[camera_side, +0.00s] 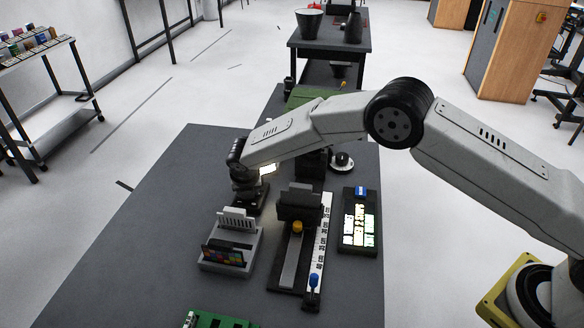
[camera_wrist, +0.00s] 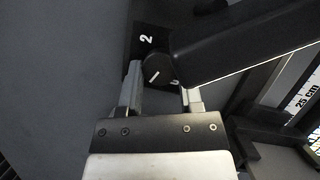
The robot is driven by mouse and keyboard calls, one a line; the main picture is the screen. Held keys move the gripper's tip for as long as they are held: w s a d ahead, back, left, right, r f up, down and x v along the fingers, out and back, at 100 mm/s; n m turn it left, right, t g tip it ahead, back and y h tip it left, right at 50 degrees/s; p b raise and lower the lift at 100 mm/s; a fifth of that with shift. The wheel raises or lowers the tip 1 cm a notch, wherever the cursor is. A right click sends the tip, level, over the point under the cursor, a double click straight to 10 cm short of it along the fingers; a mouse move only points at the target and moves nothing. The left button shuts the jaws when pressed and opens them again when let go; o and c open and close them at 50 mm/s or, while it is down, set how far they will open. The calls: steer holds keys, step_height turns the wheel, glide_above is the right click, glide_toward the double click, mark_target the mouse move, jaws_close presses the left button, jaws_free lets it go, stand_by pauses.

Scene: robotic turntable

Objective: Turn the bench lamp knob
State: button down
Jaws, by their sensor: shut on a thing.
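The lamp knob (camera_wrist: 155,72) is a small dark round knob with a white pointer line, seen in the wrist view on a black base (camera_wrist: 146,38) marked with a white "2". My gripper (camera_wrist: 158,88) has one finger on each side of the knob and is shut on it. The thick black lamp arm (camera_wrist: 240,45) runs from beside the knob to the upper right and covers part of the right finger. In the side view my gripper (camera_side: 246,187) points down at the left part of the bench, and the knob is hidden there. A bright lamp glow (camera_side: 268,169) shows beneath my arm.
A grey holder with coloured cards (camera_side: 225,255), a slide rail with a yellow knob (camera_side: 297,228) and ruler (camera_side: 320,240), and a lit text panel (camera_side: 358,230) stand close by. A green board (camera_side: 215,321) lies in front. The bench's left side (camera_side: 130,270) is clear.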

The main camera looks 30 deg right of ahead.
steer(key=shift+w+a+r+m+g+h, duration=0.1)
steer(key=shift+m+g+h, duration=0.4)
steer(key=shift+m, duration=1.4)
steer(key=c, duration=0.5)
jaws_free()
steer(key=shift+c, duration=0.2)
steer(key=v, duration=0.7)
steer(key=shift+a+r, duration=0.2)
steer(key=shift+r, duration=0.1)
steer(key=shift+s, duration=0.2)
